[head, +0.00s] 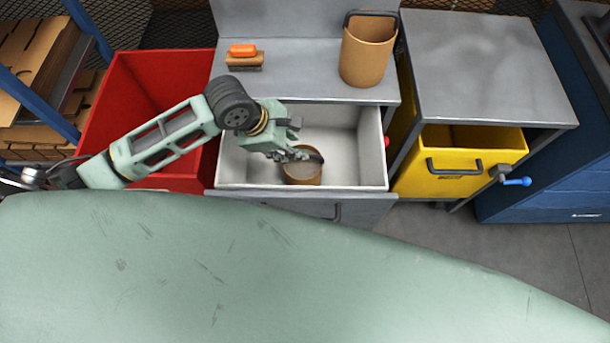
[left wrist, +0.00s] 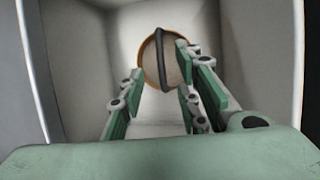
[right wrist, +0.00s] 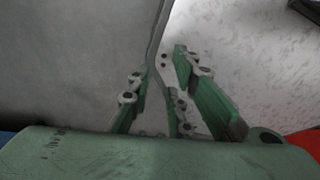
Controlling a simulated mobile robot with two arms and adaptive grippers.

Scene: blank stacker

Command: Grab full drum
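A brown drum (head: 303,174) with a pale top and a dark handle stands in the open pale drawer (head: 345,150); it looks filled. In the left wrist view the drum (left wrist: 155,65) shows beyond my fingers, its dark handle across the top. My left gripper (head: 297,154) is over the drum inside the drawer. Its fingers (left wrist: 155,105) are apart; I cannot tell whether they touch the handle. A second brown drum (head: 366,55) with a raised handle stands on the counter and looks hollow. My right gripper (right wrist: 155,100) has its fingers apart beside a grey panel edge; the head view does not show it.
A red bin (head: 150,85) stands left of the drawer. A yellow drawer (head: 460,185) with a dark handle is at the right, near a blue-handled clamp (head: 515,181). An orange block and brush (head: 243,57) lie on the grey counter (head: 300,75). Drawer walls surround my left gripper.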

